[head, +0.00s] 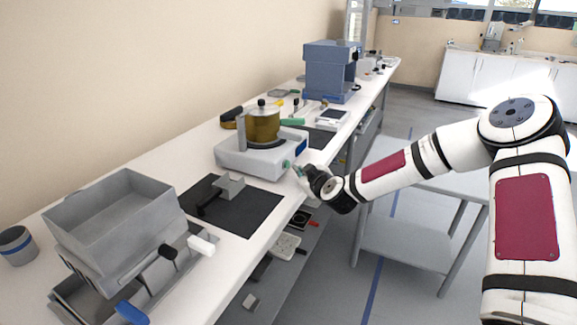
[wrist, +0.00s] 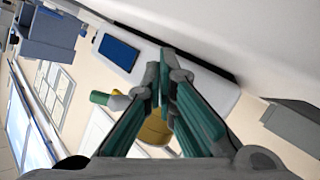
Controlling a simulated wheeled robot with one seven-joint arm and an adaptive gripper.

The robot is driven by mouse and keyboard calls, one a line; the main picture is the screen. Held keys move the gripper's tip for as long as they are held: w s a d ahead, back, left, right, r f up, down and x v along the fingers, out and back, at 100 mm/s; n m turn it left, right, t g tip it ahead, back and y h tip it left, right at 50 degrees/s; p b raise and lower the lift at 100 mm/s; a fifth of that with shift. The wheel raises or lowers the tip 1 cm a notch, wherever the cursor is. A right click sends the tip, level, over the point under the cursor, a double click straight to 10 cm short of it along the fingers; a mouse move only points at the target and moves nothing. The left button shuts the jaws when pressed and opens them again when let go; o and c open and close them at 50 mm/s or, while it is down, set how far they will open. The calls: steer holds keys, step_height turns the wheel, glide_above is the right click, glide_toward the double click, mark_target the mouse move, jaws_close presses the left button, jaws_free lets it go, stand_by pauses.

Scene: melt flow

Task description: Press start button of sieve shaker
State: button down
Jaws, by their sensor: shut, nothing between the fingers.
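The sieve shaker (head: 232,156) is a pale grey box on the bench with a gold sieve pot (head: 263,126) clamped on top. Its front has a blue display (head: 301,146) and a small green round button (head: 286,163). My gripper (head: 298,171) is just in front of this panel, close to the button; I cannot tell whether it touches. In the wrist view the shut, empty fingers (wrist: 164,78) point at the shaker's white front (wrist: 216,92), with the blue display (wrist: 119,52) to their left. The fingers hide the button there.
A dark mat (head: 245,213) with a grey tool lies in front of the shaker. A grey open bin (head: 110,215) stands at the near left. A blue-grey machine (head: 333,72) stands farther along the bench. A lower table (head: 425,178) stands beneath my arm.

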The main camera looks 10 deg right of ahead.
steer(key=shift+a, duration=0.1)
steer(key=shift+w+a, duration=0.2)
steer(key=shift+w, duration=0.05)
stand_by(0.3)
steer(key=shift+w+a, duration=0.35)
steer(key=shift+a, duration=0.15)
stand_by(0.9)
stand_by(0.4)
steer(key=shift+s+d, duration=0.6)
steer(key=shift+d, duration=0.15)
steer(key=shift+s+d+p, duration=0.3)
steer(key=shift+s+d, duration=0.45)
steer(key=shift+d, duration=0.3)
steer(key=shift+s+d+p, duration=0.3)
steer(key=shift+s+d, duration=0.45)
steer(key=shift+d, duration=0.25)
